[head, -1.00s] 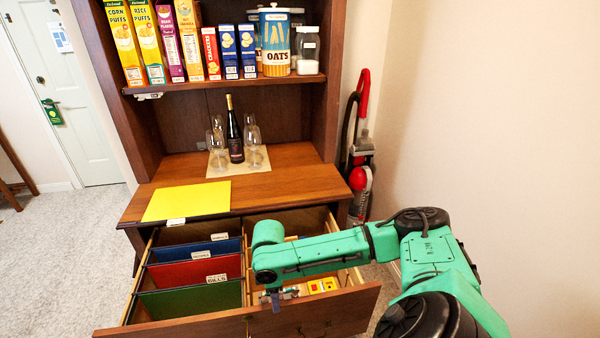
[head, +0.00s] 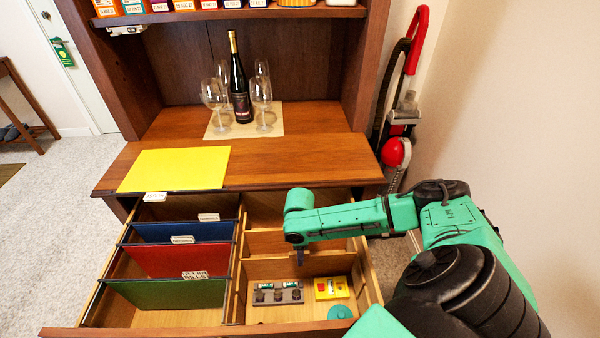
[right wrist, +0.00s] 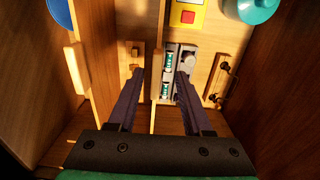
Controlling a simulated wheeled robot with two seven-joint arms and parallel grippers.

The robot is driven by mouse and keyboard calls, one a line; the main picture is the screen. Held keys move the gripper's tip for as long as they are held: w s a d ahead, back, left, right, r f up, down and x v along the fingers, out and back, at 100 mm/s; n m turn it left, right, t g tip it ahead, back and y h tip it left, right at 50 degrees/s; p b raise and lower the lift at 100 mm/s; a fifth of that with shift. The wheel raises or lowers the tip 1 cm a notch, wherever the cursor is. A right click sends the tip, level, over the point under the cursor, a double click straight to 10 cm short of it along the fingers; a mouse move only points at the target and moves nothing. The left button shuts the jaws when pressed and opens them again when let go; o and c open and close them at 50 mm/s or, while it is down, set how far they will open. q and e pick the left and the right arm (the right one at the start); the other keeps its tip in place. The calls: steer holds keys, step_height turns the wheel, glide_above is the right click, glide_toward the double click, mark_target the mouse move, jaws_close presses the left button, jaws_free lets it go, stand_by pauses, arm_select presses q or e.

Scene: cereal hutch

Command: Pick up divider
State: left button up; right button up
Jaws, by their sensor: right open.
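The divider (head: 328,264) is a thin wooden panel set crosswise in the right half of the open drawer. In the right wrist view the divider (right wrist: 157,75) shows as a thin upright strip between my two fingers. My right gripper (right wrist: 160,73) points down and is open, with one finger on each side of the strip and gaps visible. In the head view my right gripper (head: 300,257) is at the divider's top edge, largely hidden under my wrist. My left gripper is not in view.
A grey holder (head: 278,293), a yellow box (head: 332,288) and a teal round item (head: 340,312) lie in front of the divider. Another crosswise panel (head: 268,242) stands behind it. Red (head: 170,262) and other folders fill the drawer's left half. Wine glasses and a bottle (head: 239,85) stand above.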

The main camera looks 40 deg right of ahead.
step_height(320, 180, down, 6)
steer(key=b, duration=0.1)
steer(key=shift+w+f, duration=0.25)
steer(key=shift+d, duration=0.1)
jaws_close()
steer(key=shift+r, duration=0.1)
stand_by(1.0)
